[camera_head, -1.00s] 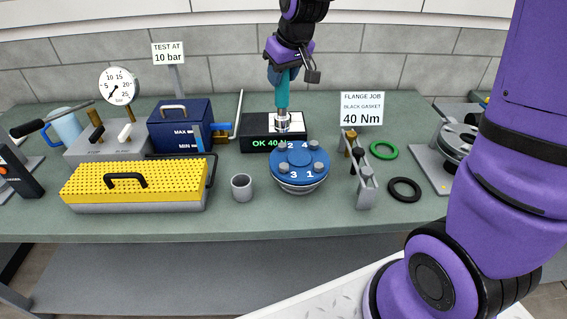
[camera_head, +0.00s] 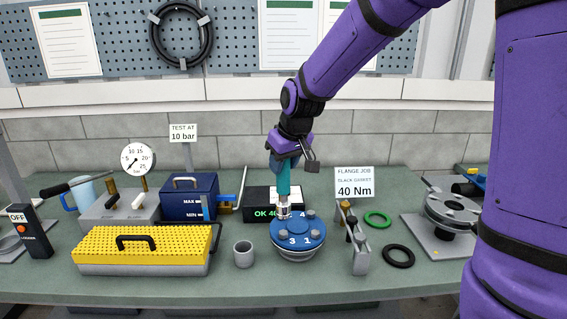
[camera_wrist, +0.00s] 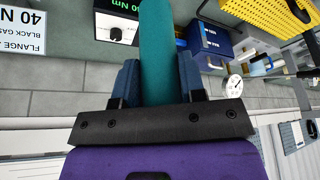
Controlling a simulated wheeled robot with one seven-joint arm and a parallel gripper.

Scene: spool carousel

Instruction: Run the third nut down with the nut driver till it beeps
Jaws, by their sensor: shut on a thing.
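My gripper (camera_head: 284,160) is shut on the teal nut driver (camera_head: 284,182), which hangs upright. In the wrist view the driver (camera_wrist: 158,50) stands between the two blue fingers. The driver's silver socket (camera_head: 283,210) is at the back left of the blue flange (camera_head: 298,233), around the number 2 position. Whether it sits on that nut or just behind it I cannot tell. Numbers 3, 1 and 4 show on the flange; 2 is hidden. The black box (camera_head: 262,213) behind has a green "OK 40" display, partly covered by the driver.
A grey cup (camera_head: 243,254) and yellow perforated case (camera_head: 142,247) stand left of the flange. A grey rack (camera_head: 357,245), green ring (camera_head: 377,219) and black ring (camera_head: 398,256) lie right. A sign reading 40 Nm (camera_head: 355,183) stands behind the rack.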

